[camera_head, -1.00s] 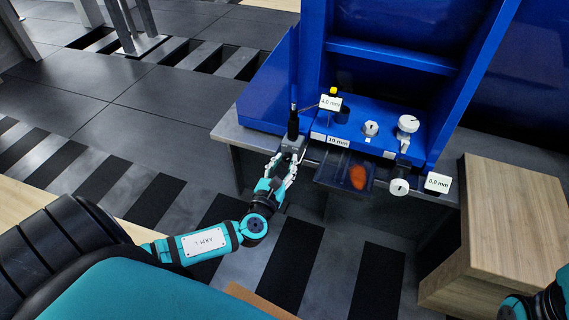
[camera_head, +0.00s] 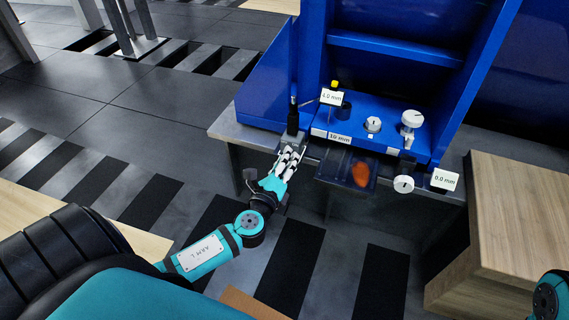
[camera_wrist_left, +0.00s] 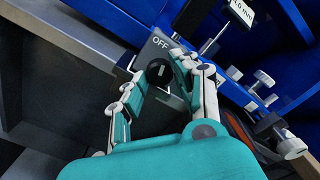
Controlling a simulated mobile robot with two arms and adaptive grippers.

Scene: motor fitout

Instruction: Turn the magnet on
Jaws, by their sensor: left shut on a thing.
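The magnet base is a grey block (camera_head: 286,138) at the front left edge of the blue machine, with a black post (camera_head: 292,120) standing on it. In the left wrist view its front face (camera_wrist_left: 150,50) reads "OFF" above a round black knob (camera_wrist_left: 158,72) with a light mark. My left gripper (camera_head: 290,156) is in front of the block. In the left wrist view its fingers (camera_wrist_left: 160,78) are shut on the knob, one on each side. The fingers hide part of the block's face. My right gripper is out of view.
The blue machine (camera_head: 385,125) carries dials and a "10 mm" label (camera_head: 339,138). A dark clear tray (camera_head: 345,171) with an orange patch juts out right of my left gripper. A white knob (camera_head: 403,184) sticks out further right. A wooden cabinet (camera_head: 515,205) stands at right.

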